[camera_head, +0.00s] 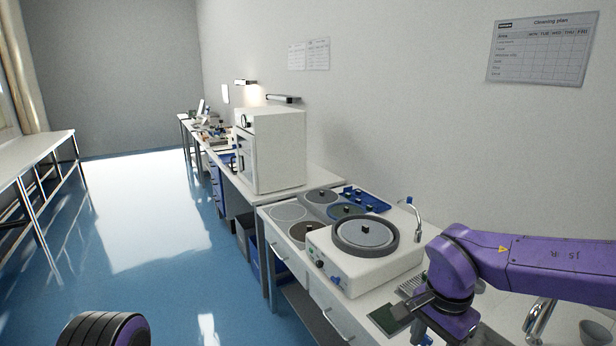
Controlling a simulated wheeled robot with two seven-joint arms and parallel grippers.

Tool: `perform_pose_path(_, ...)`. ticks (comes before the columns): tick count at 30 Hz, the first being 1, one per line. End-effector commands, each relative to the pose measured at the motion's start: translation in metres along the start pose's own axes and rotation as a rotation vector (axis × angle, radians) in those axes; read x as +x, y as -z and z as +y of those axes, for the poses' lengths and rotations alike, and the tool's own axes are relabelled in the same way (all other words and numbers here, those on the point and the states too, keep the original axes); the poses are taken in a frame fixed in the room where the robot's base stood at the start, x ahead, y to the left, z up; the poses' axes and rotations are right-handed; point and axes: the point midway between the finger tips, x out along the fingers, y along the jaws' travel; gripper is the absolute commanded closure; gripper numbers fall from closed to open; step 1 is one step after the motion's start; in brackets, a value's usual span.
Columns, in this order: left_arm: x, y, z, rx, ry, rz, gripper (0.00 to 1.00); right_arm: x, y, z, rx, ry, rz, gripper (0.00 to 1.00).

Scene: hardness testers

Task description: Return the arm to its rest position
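My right arm, purple with black joints, comes in from the right over the near bench and bends down at the wrist. My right gripper (416,325) is low at the bottom edge, partly hidden by the wrist and partly cut off. Whether its fingers are open or shut is unclear. A small dark green square piece (388,319) lies beside it on the bench; I cannot tell whether they touch. Of my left arm only a ribbed black and purple part shows at the bottom left; its gripper is out of view.
A white grinding machine (358,276) with a round disc and a tap (412,209) stands left of my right wrist. A grey cup (594,334) stands at the bottom right. A white cabinet (278,152) stands further back. The blue floor (150,230) is clear.

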Motion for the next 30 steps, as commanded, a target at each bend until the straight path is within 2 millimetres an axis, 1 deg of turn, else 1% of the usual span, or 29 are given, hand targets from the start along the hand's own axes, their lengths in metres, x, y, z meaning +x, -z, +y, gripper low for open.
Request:
perform_pose_path(1,0.0,0.0,0.0,0.0,0.0,0.0,0.61,0.0,0.0,0.0,0.0,0.0,0.0,0.43)
perform_pose_path(5,0.0,0.0,0.0,0.0,0.0,0.0,0.61,0.0,0.0,-0.002,0.093,0.006,0.005,0.43)
perform_pose_path(11,0.0,0.0,0.0,0.0,0.0,0.0,0.61,0.002,0.013,-0.009,0.224,0.046,0.085,0.43)
perform_pose_path(14,0.0,0.0,0.0,0.0,0.0,0.0,0.61,0.005,0.025,-0.01,0.301,0.079,0.157,0.43)
perform_pose_path(17,0.0,0.0,0.0,0.0,0.0,0.0,0.61,0.013,0.043,-0.01,0.381,0.124,0.268,0.43)
perform_pose_path(20,0.003,-0.001,0.0,0.0,0.0,0.0,0.61,0.035,0.062,-0.007,0.441,0.171,0.404,0.43)
perform_pose_path(23,0.007,-0.003,0.001,0.0,0.0,0.0,0.61,0.07,0.079,-0.002,0.46,0.223,0.545,0.43)
perform_pose_path(25,0.013,-0.005,0.001,0.0,0.0,0.0,0.61,0.108,0.085,0.006,0.428,0.264,0.642,0.43)
perform_pose_path(26,0.016,-0.007,0.001,0.0,0.0,0.0,0.61,0.129,0.085,0.011,0.397,0.283,0.677,0.43)
perform_pose_path(27,0.02,-0.008,0.002,0.0,0.0,0.0,0.61,0.158,0.083,0.019,0.34,0.306,0.71,0.43)
perform_pose_path(28,0.022,-0.009,0.002,0.0,0.0,0.0,0.61,0.18,0.079,0.026,0.291,0.321,0.722,0.43)
perform_pose_path(29,0.025,-0.011,0.002,0.0,0.0,0.0,0.61,0.2,0.073,0.035,0.24,0.332,0.724,0.43)
perform_pose_path(30,0.028,-0.012,0.002,0.0,0.0,0.0,0.61,0.227,0.063,0.047,0.171,0.337,0.712,0.43)
